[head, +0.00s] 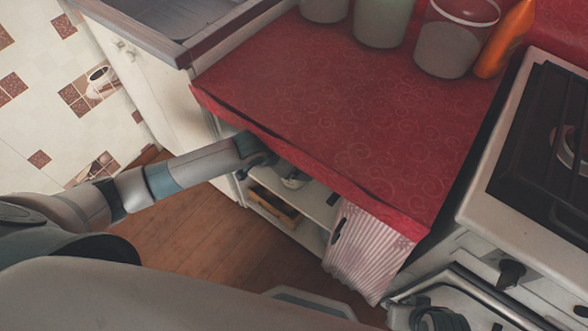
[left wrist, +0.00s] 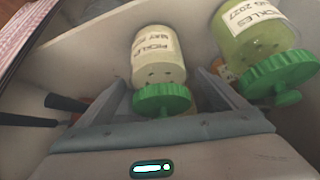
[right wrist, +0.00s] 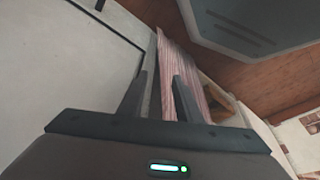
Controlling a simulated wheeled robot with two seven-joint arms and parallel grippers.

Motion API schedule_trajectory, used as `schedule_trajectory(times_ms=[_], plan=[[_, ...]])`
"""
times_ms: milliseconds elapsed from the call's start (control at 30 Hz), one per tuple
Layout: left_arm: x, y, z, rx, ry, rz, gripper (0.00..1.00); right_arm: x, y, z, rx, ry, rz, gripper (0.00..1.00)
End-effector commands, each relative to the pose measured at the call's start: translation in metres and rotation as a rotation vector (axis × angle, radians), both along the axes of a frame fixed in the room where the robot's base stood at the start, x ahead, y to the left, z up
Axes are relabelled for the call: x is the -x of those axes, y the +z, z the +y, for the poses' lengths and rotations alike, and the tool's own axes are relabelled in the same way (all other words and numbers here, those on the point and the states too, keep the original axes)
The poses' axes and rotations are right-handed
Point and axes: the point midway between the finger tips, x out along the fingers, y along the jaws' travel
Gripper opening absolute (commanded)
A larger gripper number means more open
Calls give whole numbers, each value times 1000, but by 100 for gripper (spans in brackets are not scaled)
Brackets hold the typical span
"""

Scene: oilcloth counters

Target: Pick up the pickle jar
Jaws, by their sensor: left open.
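A pickle jar (left wrist: 158,62) with pale contents, a white label and a green lid is in the left wrist view, between the fingers of my left gripper (left wrist: 160,80). The fingers are open, with space on both sides of the jar. A second, greener pickle jar (left wrist: 258,38), also with a green lid, is to its right. In the head view my left gripper (head: 262,158) reaches under the front edge of the red counter, partly hidden. My right gripper (right wrist: 158,78) is open and empty near a striped curtain.
The red counter (head: 310,110) overhangs the open shelf (head: 310,208). Jars (head: 445,50) and an orange bottle (head: 506,38) stand at its back. A striped curtain (head: 365,250) hangs beside the shelf opening. A stove (head: 480,205) is at right. Dark handles (left wrist: 65,103) lie left of the jar.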

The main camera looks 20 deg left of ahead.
Motion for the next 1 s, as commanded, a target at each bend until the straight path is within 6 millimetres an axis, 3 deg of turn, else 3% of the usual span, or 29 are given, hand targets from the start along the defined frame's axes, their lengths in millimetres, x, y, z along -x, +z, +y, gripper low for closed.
schedule_trajectory(times_ms=[133,600,900,1000], plan=[[-5,-8,-3,0,-2,-1,91,-1,-1,6,-12,8,-13,31],[-5,-8,-3,0,-1,-1,91,0,-2,3,-6,4,-9,31],[-5,-8,-3,0,-1,-1,20,0,-3,2,-4,4,-6,31],[-6,-6,-4,2,-1,-5,20,0,-2,2,-4,4,-6,31]])
